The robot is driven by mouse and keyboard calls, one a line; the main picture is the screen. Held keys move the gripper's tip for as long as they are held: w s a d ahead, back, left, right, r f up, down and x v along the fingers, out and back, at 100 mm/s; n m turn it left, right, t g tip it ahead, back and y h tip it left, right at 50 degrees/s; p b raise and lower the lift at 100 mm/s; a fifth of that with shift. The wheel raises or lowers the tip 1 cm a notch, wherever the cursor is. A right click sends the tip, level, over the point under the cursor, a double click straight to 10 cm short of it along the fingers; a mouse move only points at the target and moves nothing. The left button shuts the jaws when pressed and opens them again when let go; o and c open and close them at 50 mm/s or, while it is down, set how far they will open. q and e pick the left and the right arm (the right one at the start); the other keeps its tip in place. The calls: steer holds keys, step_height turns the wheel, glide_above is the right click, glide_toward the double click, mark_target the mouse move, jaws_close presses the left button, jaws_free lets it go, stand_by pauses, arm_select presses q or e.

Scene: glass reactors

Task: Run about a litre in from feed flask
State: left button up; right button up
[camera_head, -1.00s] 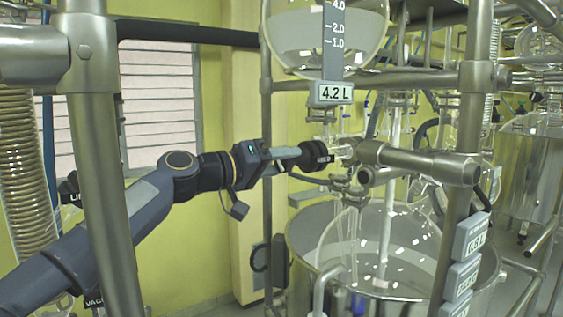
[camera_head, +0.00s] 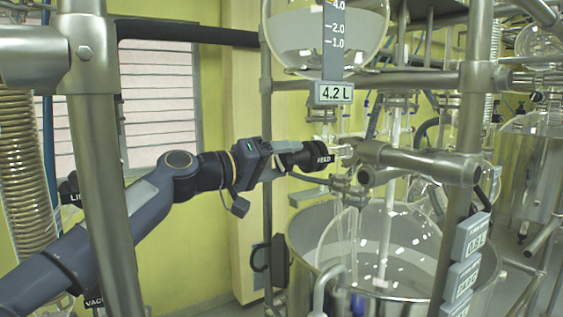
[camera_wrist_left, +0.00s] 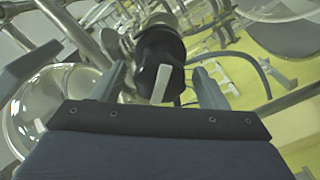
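The feed flask (camera_head: 295,50) is a round glass vessel at the top of the head view, with pale liquid in it. A scale (camera_head: 334,40) stands in front of it, and a display (camera_head: 333,93) below reads 4.2 L. A black valve knob (camera_head: 317,156) with white lettering, apparently FEED, sits on the glass below. My left gripper (camera_head: 288,150) is at the knob, coming from the left. In the left wrist view the knob (camera_wrist_left: 152,50), with a white pointer bar, lies between my spread fingers, with gaps visible on both sides. My right gripper is not in view.
A wide glass and steel reactor vessel (camera_head: 305,242) stands below. Metal frame posts (camera_head: 110,200) and a clamp bar (camera_head: 425,163) stand close around my arm. Smaller displays (camera_head: 470,237) hang at the lower right. A second reactor (camera_head: 530,170) is at the far right.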

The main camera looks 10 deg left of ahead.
arm_select(q)
steer(key=shift+s+a+f+b, duration=0.1)
steer(key=shift+s+a+b, duration=0.15)
steer(key=shift+b, duration=0.1)
steer(key=b+v, duration=0.3)
steer(key=v, duration=0.4)
stand_by(5.4)
